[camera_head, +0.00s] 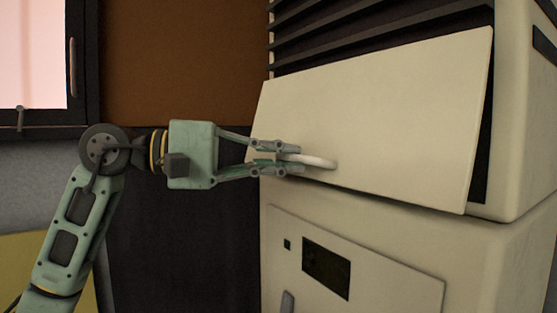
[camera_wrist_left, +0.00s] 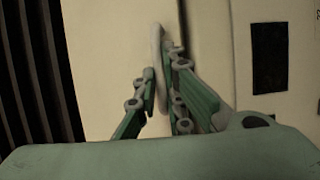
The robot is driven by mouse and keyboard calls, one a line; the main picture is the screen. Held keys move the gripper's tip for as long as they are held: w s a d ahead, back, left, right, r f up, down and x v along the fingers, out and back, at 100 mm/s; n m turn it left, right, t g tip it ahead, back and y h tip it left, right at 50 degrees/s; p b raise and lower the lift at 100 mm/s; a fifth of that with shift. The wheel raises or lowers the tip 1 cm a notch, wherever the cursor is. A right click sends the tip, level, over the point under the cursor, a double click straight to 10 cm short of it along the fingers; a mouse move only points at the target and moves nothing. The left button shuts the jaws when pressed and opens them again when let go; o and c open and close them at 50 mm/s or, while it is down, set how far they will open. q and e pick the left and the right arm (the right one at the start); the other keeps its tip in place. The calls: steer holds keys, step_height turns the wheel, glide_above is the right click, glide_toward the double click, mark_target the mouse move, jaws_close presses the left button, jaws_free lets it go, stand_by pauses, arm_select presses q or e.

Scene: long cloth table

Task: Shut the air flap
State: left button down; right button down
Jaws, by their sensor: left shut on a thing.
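The air flap (camera_head: 385,110) is a cream panel on the front of a tall cream unit. It stands tilted out from the unit, with a dark gap along its right side and dark louvres showing above its top edge. A pale handle (camera_head: 318,161) sits near the flap's lower left edge. My left gripper (camera_head: 290,158) is shut on this handle. In the left wrist view the fingers (camera_wrist_left: 162,95) lie on both sides of the handle (camera_wrist_left: 158,45), and the flap (camera_wrist_left: 105,60) fills the area left of it. My right gripper is not in view.
Dark louvres (camera_head: 360,25) lie behind and above the flap. Below it, the unit has a lower panel with a dark window (camera_head: 326,268) and a small grey handle (camera_head: 287,302). A dark-framed window (camera_head: 40,60) is on the wall at the left.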

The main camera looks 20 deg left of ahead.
arm_select(q)
steer(key=w+d+h+b, duration=0.1)
steer(key=b, duration=0.1)
steer(key=w+d+f+h+b, duration=0.1)
steer(key=b, duration=0.1)
steer(key=w+f+m+t+b, duration=0.1)
steer(key=b, duration=0.1)
steer(key=shift+w+d+f+h, duration=0.15)
steer(key=shift+w+d+h, duration=0.15)
steer(key=shift+d+h, duration=0.1)
steer(key=c, duration=2.2)
jaws_free()
steer(key=shift+o, duration=0.4)
steer(key=shift+w, duration=0.1)
steer(key=v, duration=1.2)
steer(key=shift+d+f, duration=0.15)
